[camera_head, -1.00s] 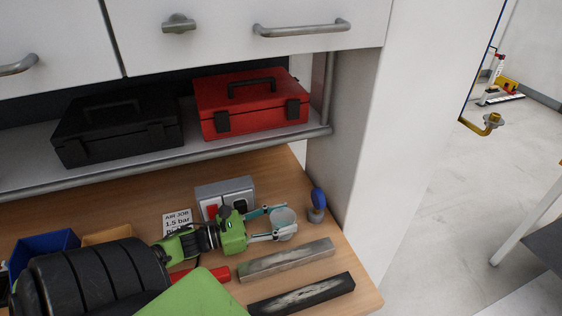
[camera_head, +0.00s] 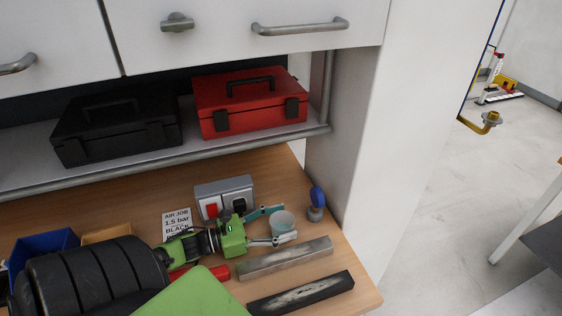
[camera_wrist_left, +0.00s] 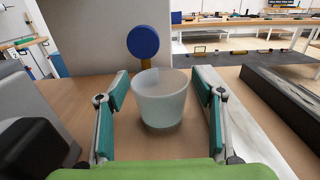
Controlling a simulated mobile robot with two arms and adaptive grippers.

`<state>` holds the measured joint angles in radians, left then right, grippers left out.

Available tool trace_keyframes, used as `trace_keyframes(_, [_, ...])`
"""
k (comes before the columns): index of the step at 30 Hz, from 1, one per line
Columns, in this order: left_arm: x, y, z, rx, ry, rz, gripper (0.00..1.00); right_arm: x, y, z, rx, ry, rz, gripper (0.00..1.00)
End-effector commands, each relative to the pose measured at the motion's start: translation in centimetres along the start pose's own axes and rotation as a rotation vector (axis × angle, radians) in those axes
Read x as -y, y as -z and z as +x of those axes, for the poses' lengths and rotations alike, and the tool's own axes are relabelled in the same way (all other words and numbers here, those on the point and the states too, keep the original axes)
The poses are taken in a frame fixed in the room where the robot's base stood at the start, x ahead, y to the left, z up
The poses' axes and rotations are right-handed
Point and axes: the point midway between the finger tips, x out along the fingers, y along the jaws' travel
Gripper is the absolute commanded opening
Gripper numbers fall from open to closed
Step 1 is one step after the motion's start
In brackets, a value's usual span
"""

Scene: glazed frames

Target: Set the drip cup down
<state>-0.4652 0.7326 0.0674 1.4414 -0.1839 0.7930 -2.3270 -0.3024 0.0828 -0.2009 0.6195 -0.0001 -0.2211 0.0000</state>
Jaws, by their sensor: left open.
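The drip cup (camera_head: 281,222) is a small translucent whitish cup. It stands upright on the wooden bench, between the spread fingers of my left gripper (camera_head: 272,225). In the left wrist view the cup (camera_wrist_left: 161,98) sits midway between the teal finger pads (camera_wrist_left: 161,105), with a visible gap on each side. My left gripper is open. My right gripper does not show in either view.
A blue-topped knob or stamp (camera_head: 317,203) stands just behind the cup. A grey box with a red switch (camera_head: 225,196) is behind the gripper. A grey bar (camera_head: 285,259) and a black bar (camera_head: 302,293) lie in front. A label card (camera_head: 177,222) stands to the left.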

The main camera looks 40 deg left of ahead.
Motion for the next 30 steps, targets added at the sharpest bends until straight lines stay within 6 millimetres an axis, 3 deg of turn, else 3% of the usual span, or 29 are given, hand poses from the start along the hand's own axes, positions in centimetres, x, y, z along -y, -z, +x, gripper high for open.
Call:
trace_keyframes(10, [0.0,0.0,-5.4,-0.004,-0.003,-0.002,0.61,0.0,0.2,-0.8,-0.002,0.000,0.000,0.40])
trace_keyframes(15, [0.0,-0.1,-7.2,0.000,-0.001,0.000,0.61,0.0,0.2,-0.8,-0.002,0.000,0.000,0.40])
trace_keyframes(30, [0.0,-0.1,-7.5,0.000,0.000,0.001,0.61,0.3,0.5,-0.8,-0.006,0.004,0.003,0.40])
